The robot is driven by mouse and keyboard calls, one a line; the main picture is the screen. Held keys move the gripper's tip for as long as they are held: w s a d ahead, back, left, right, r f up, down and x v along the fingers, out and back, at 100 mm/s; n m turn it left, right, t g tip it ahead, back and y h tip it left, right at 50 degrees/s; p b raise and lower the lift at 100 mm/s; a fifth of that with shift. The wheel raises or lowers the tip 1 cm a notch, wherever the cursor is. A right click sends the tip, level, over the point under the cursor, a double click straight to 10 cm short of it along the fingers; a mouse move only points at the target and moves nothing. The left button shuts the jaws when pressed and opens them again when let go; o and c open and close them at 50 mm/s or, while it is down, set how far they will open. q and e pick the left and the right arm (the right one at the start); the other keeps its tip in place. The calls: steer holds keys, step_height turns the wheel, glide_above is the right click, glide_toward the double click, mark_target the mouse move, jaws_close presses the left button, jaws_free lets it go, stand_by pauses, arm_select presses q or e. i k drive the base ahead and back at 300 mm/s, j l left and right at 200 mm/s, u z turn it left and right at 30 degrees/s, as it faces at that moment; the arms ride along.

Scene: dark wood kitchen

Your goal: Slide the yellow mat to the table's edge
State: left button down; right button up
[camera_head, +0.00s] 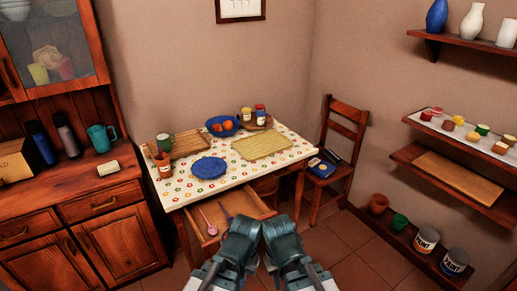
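The yellow mat (262,145) is a woven rectangle lying flat on the right half of the table (188,192), which has a white dotted cover. Bare cover shows between the mat and the table's front edge. My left gripper (245,224) and my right gripper (279,222) are side by side at the bottom middle, in front of the table and apart from the mat. Both point forward, and I see no object in them. Their fingers are too small and dark to read as open or shut.
An open drawer (232,211) with a pink spoon juts out below the table front. A blue round mat (209,168), a brown mat (190,143), a blue bowl (216,132) and jars share the tabletop. A chair (340,150) stands at the right.

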mark_target(260, 145)
steer(key=i+l+u, duration=0.25)
steer(key=i+l, duration=0.3)
steer(key=i+l+u, duration=0.3)
steer(key=i+l, duration=0.2)
steer(key=l, duration=0.2)
steer(key=i+l+u, duration=0.25)
steer(key=i+l, duration=0.2)
steer(key=l, duration=0.35)
steer(key=i+l+u, duration=0.15)
steer(key=l, duration=0.25)
steer(key=i+l+u, duration=0.15)
steer(key=l, duration=0.3)
